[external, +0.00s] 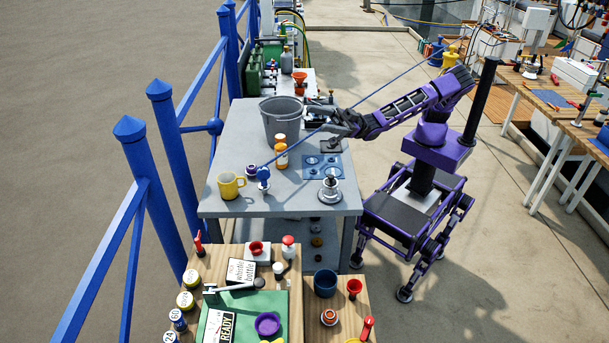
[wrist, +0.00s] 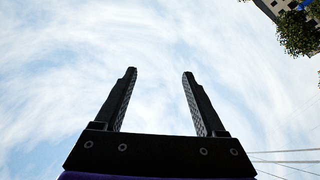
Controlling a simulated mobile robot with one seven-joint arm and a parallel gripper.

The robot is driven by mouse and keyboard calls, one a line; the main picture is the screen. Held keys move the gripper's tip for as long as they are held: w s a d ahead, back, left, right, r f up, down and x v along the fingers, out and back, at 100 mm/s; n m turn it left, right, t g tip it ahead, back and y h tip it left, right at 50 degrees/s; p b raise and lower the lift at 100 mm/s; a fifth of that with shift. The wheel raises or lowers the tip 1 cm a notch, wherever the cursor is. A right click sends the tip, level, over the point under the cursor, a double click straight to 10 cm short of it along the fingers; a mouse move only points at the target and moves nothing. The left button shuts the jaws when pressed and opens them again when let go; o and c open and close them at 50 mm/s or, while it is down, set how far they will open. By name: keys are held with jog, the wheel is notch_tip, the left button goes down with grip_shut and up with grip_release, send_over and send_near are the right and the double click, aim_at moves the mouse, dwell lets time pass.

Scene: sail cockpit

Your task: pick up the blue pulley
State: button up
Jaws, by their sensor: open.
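The blue pulley (external: 263,174) appears to be the small blue round piece on the grey table (external: 232,150), towards its front left in the external view. A thin blue line runs from near it up to the right, across my arm. My gripper (external: 310,118) is over the back right part of the table, beside the grey bucket and apart from the pulley. In the wrist view my gripper (wrist: 160,73) shows two parted fingers with nothing between them. That view holds mostly sky, and no pulley shows in it.
A grey bucket (external: 281,126) stands close to my gripper. An orange bottle (external: 281,155), a yellow mug (external: 230,186), a metal winch (external: 330,189) and a blue panel (external: 318,165) share the table. Blue railing posts (external: 165,135) line the left side. A cluttered wooden bench (external: 205,262) is in front.

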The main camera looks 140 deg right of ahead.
jog(key=d+f+m+g+h, duration=0.45)
jog(key=d+f, duration=0.85)
jog(key=f, duration=0.4)
jog(key=m+g+h, duration=0.4)
jog(key=m, duration=0.2)
send_near(267, 168)
jog(key=x, duration=0.5)
jog(key=shift+n+y, duration=0.25)
jog(key=shift+x, duration=3.35)
grip_shut()
